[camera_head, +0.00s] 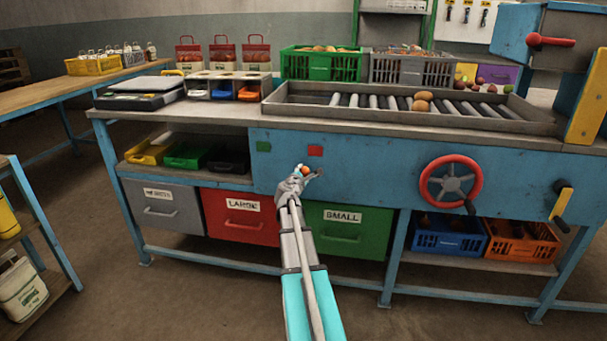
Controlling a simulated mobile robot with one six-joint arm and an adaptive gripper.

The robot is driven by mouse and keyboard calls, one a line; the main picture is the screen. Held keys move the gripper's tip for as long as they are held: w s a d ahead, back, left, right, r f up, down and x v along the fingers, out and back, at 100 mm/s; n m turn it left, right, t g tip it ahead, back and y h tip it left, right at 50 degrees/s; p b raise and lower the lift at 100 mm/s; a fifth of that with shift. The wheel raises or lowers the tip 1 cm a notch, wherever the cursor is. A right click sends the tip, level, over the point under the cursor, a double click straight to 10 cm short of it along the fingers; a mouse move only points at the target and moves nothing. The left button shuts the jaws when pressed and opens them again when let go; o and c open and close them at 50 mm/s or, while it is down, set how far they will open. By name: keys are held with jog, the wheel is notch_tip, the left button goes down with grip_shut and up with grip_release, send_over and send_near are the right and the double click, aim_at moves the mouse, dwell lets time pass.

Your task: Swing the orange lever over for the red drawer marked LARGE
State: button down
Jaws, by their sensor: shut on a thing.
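The orange lever's round knob (305,169) shows at my gripper (306,173), on the blue front panel of the bench. My gripper is shut on it; the fingers and wrist hide most of the lever, so its exact angle cannot be told. A red square (315,150) is on the panel just above and right of the knob. A green square (263,146) is further left. The red drawer marked LARGE (240,217) is below left of my gripper and looks closed. The green drawer marked SMALL (347,230) is below, partly behind my arm.
A grey drawer (162,205) is at the left. A roller tray (390,105) with brown round items lies on top. The floor in front is clear around my arm.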

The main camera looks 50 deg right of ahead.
jog(key=shift+c, duration=0.8)
grip_release()
jog(key=shift+f, duration=0.1)
jog(key=shift+w, duration=0.1)
